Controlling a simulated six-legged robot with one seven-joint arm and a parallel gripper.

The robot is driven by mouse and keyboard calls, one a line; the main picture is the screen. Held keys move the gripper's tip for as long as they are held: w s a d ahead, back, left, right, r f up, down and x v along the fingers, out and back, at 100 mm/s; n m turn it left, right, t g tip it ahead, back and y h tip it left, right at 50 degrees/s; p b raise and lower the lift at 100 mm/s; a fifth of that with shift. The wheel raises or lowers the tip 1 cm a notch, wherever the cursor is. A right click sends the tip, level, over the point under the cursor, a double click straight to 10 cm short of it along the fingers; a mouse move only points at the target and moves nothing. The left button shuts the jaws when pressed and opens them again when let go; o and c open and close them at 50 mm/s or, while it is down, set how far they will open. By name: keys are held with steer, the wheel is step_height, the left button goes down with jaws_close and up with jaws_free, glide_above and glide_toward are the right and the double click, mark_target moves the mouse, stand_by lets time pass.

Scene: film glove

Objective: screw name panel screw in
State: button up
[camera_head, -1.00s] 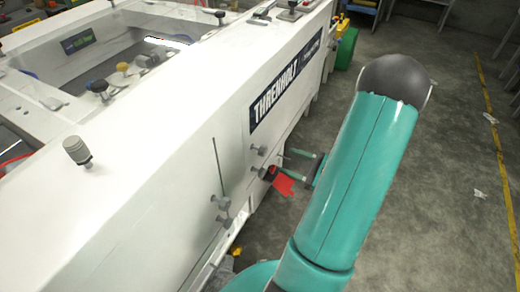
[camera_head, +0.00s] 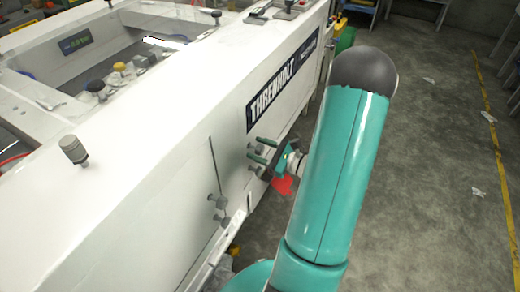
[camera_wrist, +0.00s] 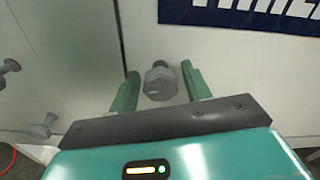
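The name panel (camera_head: 284,86), dark blue with white letters reading THRENHOLT, is on the side of the white machine. Its lower edge shows at the top of the wrist view (camera_wrist: 240,14). A grey hex-headed screw (camera_wrist: 159,82) sticks out of the white wall below the panel. My gripper (camera_wrist: 160,70) is open, with one green finger on each side of the screw and a gap visible on both sides. In the head view my gripper (camera_head: 261,150) is at the wall below the panel, and it partly hides the grey fittings there.
More grey knobs (camera_head: 217,201) stick out of the wall to the left, near a thin vertical seam; they also show in the wrist view (camera_wrist: 42,127). A red item (camera_head: 283,186) lies below my gripper. The concrete floor (camera_head: 430,180) at right is mostly clear.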

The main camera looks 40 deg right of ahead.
steer(key=c, duration=0.7)
steer(key=shift+m, duration=0.4)
steer(key=m, duration=1.4)
steer(key=shift+d, duration=0.1)
steer(key=m, duration=0.6)
